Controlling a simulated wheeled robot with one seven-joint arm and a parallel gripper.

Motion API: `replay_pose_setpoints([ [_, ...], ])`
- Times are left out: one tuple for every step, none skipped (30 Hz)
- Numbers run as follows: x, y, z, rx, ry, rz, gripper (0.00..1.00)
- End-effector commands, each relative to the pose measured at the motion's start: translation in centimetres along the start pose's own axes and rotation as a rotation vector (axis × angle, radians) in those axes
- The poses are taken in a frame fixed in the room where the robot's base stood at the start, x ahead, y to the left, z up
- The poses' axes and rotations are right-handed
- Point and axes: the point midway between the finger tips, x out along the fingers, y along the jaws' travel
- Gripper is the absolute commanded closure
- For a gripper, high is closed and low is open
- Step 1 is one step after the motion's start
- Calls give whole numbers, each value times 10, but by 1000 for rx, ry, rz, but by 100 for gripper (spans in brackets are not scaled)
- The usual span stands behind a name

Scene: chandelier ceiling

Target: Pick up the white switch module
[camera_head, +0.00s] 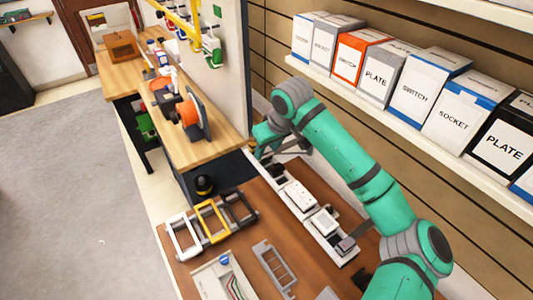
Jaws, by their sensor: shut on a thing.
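My gripper (264,151) is at the far end of a long pale module rack (330,252) on the brown workbench. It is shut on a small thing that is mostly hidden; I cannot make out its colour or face. On the rack, a white module (299,194) sits near the middle and another white module (323,221) sits nearer to me. A dark grey module (345,244) is at the near end. Which white module is a switch is too small to tell.
White, yellow and black frames (212,221) stand left of the rack. A grey frame (274,266) and a wired tray (222,280) lie in front. A shelf of labelled boxes (415,84) runs along the right wall, close to my arm. A wooden side bench (212,143) stands behind.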

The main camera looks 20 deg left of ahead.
Motion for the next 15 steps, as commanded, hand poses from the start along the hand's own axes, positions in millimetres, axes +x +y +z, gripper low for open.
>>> replay_pose_setpoints([
  [-7,-1,-4,-1,2,0,86],
  [-13,-1,-7,-2,3,0,86],
  [-20,-5,-6,-4,3,-1,86],
  [-26,-9,-5,-5,4,0,86],
  [-33,-12,-4,-4,3,0,86],
  [-42,-18,-3,-6,4,1,86],
  [-49,-22,-2,-5,4,1,86],
  [-57,-26,-1,-6,4,1,86],
  [-67,-32,-1,-6,5,1,86],
  [-74,-36,0,-5,4,1,86],
  [-82,-40,1,-5,5,2,86],
  [-87,-48,6,-6,3,0,86],
  [-92,-54,10,-6,3,-1,86],
  [-97,-59,13,-5,3,0,86],
  [-102,-66,16,-6,3,0,86],
])
